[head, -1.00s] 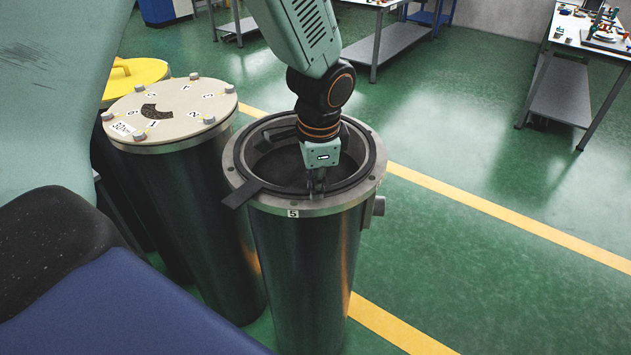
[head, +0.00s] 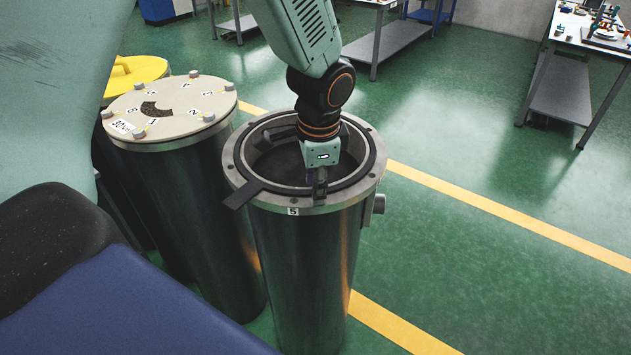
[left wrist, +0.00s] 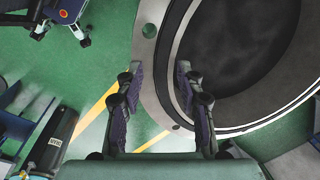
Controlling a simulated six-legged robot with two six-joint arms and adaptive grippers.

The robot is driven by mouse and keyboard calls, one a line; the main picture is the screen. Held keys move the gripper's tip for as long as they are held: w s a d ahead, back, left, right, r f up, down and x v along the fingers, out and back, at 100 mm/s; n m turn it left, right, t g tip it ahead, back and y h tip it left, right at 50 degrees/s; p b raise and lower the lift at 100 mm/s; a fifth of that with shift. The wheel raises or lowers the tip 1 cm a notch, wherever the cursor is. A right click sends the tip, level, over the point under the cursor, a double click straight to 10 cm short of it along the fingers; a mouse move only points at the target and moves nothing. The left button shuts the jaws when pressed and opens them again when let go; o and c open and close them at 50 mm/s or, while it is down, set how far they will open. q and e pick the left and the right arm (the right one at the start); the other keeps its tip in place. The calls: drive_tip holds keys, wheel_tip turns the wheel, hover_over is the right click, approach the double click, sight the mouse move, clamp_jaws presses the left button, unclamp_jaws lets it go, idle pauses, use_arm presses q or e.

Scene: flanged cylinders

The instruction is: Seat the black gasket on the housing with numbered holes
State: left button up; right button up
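The black gasket (head: 374,160) lies as a flat ring on the grey flange of the near housing (head: 292,290). Its tab (head: 240,195) sticks out over the front left edge. The rim shows a 5 label and holes. My left gripper (head: 319,188) points down at the front part of the ring and hides some of it. In the left wrist view my left gripper (left wrist: 160,70) is open, its fingers apart, with the flange edge between them. The gasket (left wrist: 167,48) passes by the right finger; I cannot tell whether they touch. My right gripper is not in view.
A second cylinder with a bolted, numbered lid (head: 172,108) stands close on the left, with a yellow lid (head: 135,72) behind it. Workbenches (head: 590,35) stand at the back. The green floor on the right is clear.

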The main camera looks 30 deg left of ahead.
use_arm(q)
wheel_tip(320, 180, up, 7)
drive_tip(key=shift+s+d, duration=0.35)
drive_tip(key=shift+s, duration=0.05)
idle(0.8)
drive_tip(key=shift+f, duration=0.1)
idle(0.8)
